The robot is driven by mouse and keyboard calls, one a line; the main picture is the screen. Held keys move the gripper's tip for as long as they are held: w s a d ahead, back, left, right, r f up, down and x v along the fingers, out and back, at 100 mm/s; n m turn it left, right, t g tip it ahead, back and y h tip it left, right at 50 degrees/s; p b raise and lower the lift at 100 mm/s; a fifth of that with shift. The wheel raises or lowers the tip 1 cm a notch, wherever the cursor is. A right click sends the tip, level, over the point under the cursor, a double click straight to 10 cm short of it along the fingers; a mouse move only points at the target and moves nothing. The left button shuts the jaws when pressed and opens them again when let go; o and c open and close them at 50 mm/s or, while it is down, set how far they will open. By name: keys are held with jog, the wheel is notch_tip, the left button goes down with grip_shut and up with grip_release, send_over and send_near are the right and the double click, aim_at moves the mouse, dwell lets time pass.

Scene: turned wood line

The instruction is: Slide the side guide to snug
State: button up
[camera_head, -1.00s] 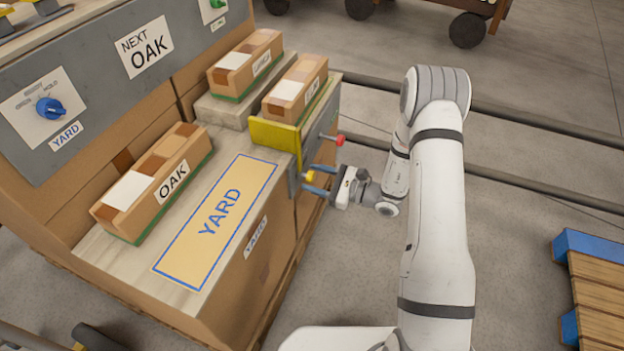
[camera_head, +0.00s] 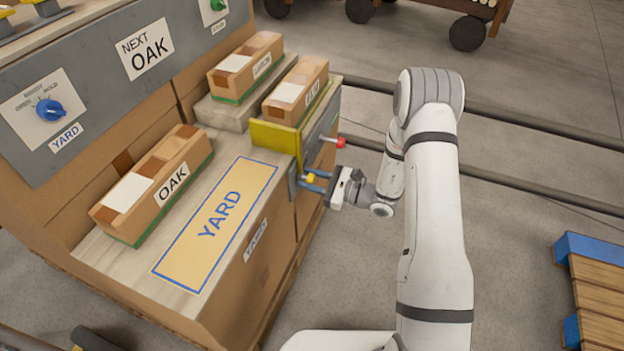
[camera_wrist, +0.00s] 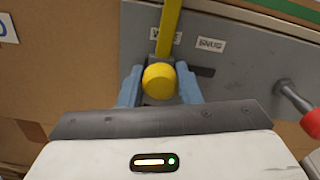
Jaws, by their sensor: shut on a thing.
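The yellow side guide (camera_head: 275,137) stands upright across the bench top, at the far end of the YARD panel. Its yellow knob (camera_wrist: 158,80) sticks out from the grey plate (camera_head: 321,130) on the bench's end. My gripper (camera_wrist: 158,88) is shut on the knob, one blue finger on each side. In the wrist view the knob is below the partly hidden WIDE label (camera_wrist: 165,37). The SNUG label (camera_wrist: 210,45) is to its right, and a dark slot (camera_wrist: 203,72) runs that way. The head view also shows my gripper (camera_head: 312,181) at the knob.
A red-tipped lever (camera_head: 340,142) juts from the same plate, right of the knob in the wrist view. Boxes stand beyond the guide, and an OAK box (camera_head: 155,185) lies beside the YARD panel (camera_head: 218,222). A pallet (camera_head: 596,290) is at the right.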

grip_shut()
jog(key=w, duration=0.1)
jog(key=w+d, duration=0.1)
jog(key=w, duration=0.2)
jog(key=shift+w+d+f+b, duration=0.1)
jog(key=shift+w+d+b, duration=0.2)
jog(key=shift+d, duration=0.05)
jog(key=shift+w+d, duration=0.15)
jog(key=shift+w, duration=0.15)
jog(key=o, duration=1)
grip_release()
jog(key=p, duration=0.2)
send_near(306, 163)
jog(key=shift+s+d+r, duration=0.3)
jog(key=shift+s+d, duration=0.15)
jog(key=shift+d, duration=0.3)
